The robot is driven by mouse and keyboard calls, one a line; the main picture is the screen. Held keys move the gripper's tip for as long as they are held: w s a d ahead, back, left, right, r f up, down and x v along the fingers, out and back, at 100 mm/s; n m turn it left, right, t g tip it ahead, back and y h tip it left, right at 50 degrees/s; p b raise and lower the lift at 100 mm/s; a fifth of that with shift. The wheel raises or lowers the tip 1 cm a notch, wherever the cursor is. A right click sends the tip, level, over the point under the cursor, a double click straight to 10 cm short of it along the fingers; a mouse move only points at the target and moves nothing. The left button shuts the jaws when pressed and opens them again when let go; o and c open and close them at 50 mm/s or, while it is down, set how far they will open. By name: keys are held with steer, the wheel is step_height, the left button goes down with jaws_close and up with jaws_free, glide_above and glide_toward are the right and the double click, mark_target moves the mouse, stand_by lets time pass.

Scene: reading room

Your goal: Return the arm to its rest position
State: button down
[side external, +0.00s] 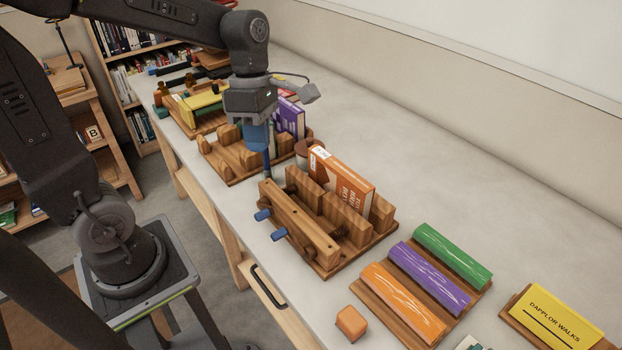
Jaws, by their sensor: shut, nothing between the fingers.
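My gripper (268,168) points down over the bench, between two wooden stands. Its narrow fingers are shut and hold nothing. Its tips are close to the left end of the nearer stand; I cannot tell whether they touch it. My arm reaches in from the left and bends down to the gripper.
A wooden press (295,222) with blue handles holds an orange book (342,172). Behind are another wooden stand (228,166) and a purple book (291,118). Nearer lie coloured rolls on a rack (428,283), an orange block (351,322) and a yellow sign (556,318). The bench's right side (480,190) is clear.

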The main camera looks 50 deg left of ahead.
steer(key=s+d+r+m+t+y, duration=0.1)
steer(key=s+r+m+t, duration=0.1)
steer(key=m, duration=1.1)
steer(key=s+d+r+m+t+y, duration=0.1)
steer(key=s+m+t, duration=0.3)
steer(key=m, duration=0.8)
steer(key=shift+s+d+r+m+t, duration=0.15)
steer(key=shift+s+r+m+t, duration=0.3)
steer(key=shift+s, duration=0.1)
